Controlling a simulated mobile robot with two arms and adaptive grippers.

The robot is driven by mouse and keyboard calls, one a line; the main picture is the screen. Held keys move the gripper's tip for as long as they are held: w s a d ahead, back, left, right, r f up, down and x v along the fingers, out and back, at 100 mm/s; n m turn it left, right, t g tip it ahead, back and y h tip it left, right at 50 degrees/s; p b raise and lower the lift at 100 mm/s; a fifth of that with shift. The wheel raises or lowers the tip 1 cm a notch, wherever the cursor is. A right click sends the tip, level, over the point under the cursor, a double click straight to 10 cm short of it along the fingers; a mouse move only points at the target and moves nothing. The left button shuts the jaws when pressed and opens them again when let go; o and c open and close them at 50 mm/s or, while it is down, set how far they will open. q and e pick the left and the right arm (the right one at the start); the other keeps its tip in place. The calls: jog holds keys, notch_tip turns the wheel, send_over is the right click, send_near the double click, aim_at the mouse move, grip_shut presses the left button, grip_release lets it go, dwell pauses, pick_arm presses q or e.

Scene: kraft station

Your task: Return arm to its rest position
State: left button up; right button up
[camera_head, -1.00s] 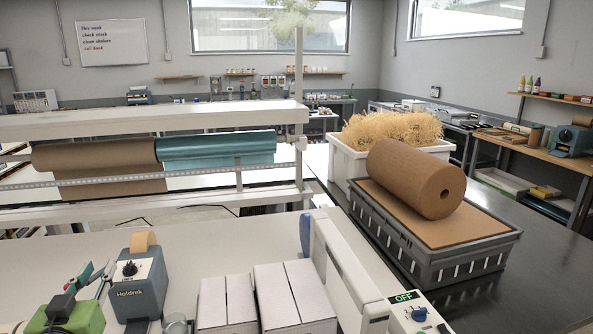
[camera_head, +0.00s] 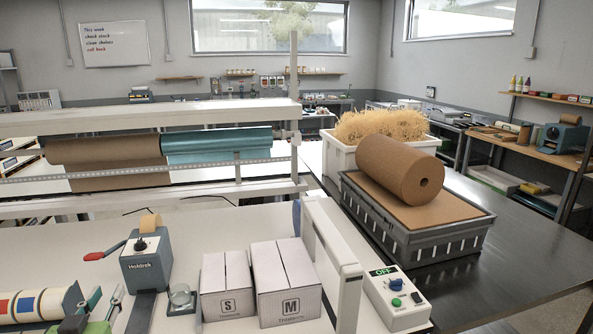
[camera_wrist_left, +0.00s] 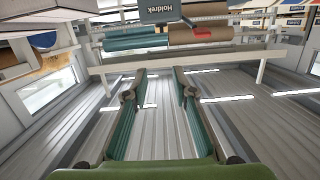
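My left gripper (camera_head: 108,293) shows at the lower left of the head view, with a green body and teal fingers. It is in front of the Holdrek tape dispenser (camera_head: 146,262) and to its left. In the left wrist view, the two teal fingers (camera_wrist_left: 159,74) stand apart with nothing between them. The gripper is open and empty. Most of the left arm is out of view below the picture. My right gripper is in neither view.
A stand with striped rolls (camera_head: 38,305) is close to the left gripper. A grey crate (camera_head: 415,243) bears a large brown roll (camera_head: 400,168).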

pick_arm(q)
jog(key=s+d+f+m+g+h, duration=0.1)
jog(key=s+d+f+g, duration=0.4)
jog(key=s+f, duration=0.5)
jog(key=s+d+f+m+g+h, duration=0.2)
jog(key=s+d+f+g, duration=0.2)
jog(key=s+d+f, duration=0.6)
jog(key=s+d+f+m+g+h, duration=0.1)
jog(key=s+d+f+g, duration=0.15)
jog(key=s, duration=0.25)
jog(key=s+d+f+m+g, duration=0.1)
jog(key=s+f, duration=0.2)
jog(key=s, duration=0.2)
notch_tip(320, 180, down, 29)
jog(key=g+b, duration=0.1)
jog(key=b, duration=0.4)
jog(key=s+a+f+b, duration=0.1)
jog(key=s+f+b, duration=0.1)
jog(key=s+f, duration=0.7)
jog(key=s+a+f+g+b, duration=0.1)
jog(key=s+a+f+b, duration=0.1)
jog(key=s+f, duration=0.7)
notch_tip(320, 180, down, 6)
jog(key=shift+r+b, duration=0.1)
jog(key=shift+b, duration=0.4)
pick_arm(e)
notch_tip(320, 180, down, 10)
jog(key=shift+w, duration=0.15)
